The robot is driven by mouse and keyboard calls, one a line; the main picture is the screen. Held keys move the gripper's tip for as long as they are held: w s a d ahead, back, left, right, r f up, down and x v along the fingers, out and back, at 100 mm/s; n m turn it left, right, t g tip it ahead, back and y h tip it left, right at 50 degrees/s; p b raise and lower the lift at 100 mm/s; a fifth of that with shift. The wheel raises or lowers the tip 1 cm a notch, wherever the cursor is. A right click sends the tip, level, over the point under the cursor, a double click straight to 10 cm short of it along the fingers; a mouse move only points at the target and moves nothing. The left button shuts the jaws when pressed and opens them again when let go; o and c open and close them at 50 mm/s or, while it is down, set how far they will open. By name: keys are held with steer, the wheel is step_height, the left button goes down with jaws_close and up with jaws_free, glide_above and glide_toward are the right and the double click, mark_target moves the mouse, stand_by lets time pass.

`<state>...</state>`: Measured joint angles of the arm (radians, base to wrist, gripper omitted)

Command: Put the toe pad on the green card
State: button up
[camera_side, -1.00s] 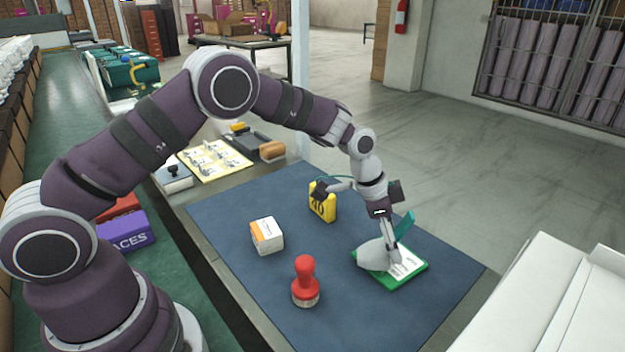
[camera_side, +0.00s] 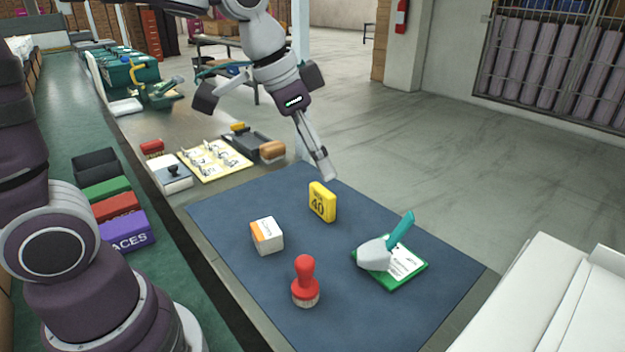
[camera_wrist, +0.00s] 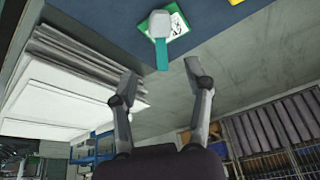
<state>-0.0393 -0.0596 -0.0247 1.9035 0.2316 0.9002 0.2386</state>
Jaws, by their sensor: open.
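The toe pad (camera_side: 375,255), a pale grey pad with a teal handle (camera_side: 400,228), rests on the left part of the green card (camera_side: 402,278), its handle slanting up to the right. The card's white printed face shows beside the pad. In the wrist view the toe pad (camera_wrist: 160,25) overlaps the left side of the green card (camera_wrist: 178,28). My gripper (camera_side: 325,172) is raised behind the blue mat, well clear of the pad. In the wrist view my gripper (camera_wrist: 160,73) has its two fingers spread apart with nothing between them.
On the blue mat (camera_side: 350,330) stand a yellow block marked 40 (camera_side: 322,203), a white-and-orange box (camera_side: 267,236) and a red-handled brush or stamp (camera_side: 305,282). White stacked sheets (camera_side: 550,300) lie at the right. The mat's middle is free.

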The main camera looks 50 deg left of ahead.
steer(key=s+a+f+n+t+y, duration=0.1)
steer(key=s+a+n, duration=0.2)
steer(key=s, duration=0.7)
steer(key=shift+s+a+f+n+y, duration=0.2)
steer(key=shift+n+y, duration=0.1)
steer(key=shift+n, duration=0.7)
